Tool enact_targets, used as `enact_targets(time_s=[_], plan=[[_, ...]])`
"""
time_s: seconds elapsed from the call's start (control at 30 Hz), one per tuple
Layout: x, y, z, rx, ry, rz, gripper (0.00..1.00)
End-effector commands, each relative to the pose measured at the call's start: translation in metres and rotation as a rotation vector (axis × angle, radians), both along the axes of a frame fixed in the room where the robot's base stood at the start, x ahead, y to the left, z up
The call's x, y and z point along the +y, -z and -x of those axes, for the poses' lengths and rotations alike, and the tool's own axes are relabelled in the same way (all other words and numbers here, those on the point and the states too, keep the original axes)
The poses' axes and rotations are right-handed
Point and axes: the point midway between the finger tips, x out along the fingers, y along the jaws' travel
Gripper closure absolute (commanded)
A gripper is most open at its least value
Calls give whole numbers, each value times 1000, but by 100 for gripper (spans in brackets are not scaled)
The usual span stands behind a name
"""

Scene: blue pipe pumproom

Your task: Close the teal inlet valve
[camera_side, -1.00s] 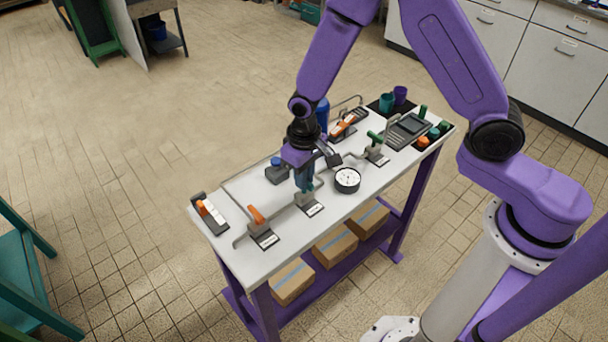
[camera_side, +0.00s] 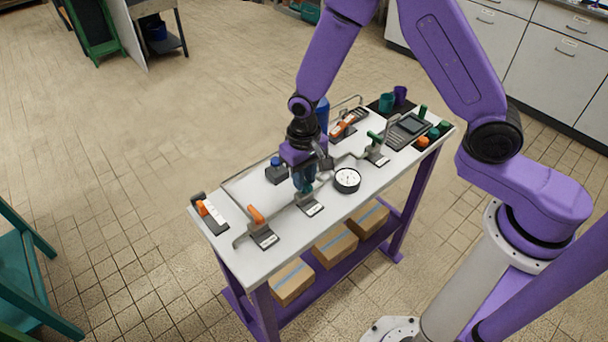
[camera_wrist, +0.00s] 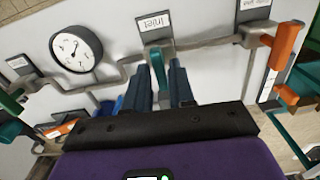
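The teal inlet valve (camera_side: 308,187) stands on the pipe near the front of the white bench, behind its label plate. In the wrist view its teal handle (camera_wrist: 157,68) points from the valve body toward my gripper, below the card reading "Inlet" (camera_wrist: 153,25). My gripper (camera_side: 303,184) points down at this valve. In the wrist view my gripper (camera_wrist: 161,84) has its two blue-grey fingers apart, with the handle's near part between them. A gap shows on the handle's right; contact with the left finger is unclear. In the side view the fingers partly hide the handle.
An orange-handled valve (camera_side: 256,215) stands to the left, also in the wrist view (camera_wrist: 283,48). A round gauge (camera_side: 347,180) is to the right, and a green-handled valve (camera_side: 376,145) beyond it. A dark block with a blue knob (camera_side: 276,171) stands behind my gripper. Pipes run between the valves.

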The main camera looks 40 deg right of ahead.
Motion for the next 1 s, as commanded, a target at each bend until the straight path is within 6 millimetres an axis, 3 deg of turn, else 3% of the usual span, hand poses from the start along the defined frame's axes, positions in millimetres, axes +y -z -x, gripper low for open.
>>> enact_targets(time_s=[0.47,0.67,1.0], plan=[[0,-7,-1,-2,-5,-1,62],[1,-35,-1,-5,-5,-2,62],[1,-101,-1,-7,-4,-3,62]])
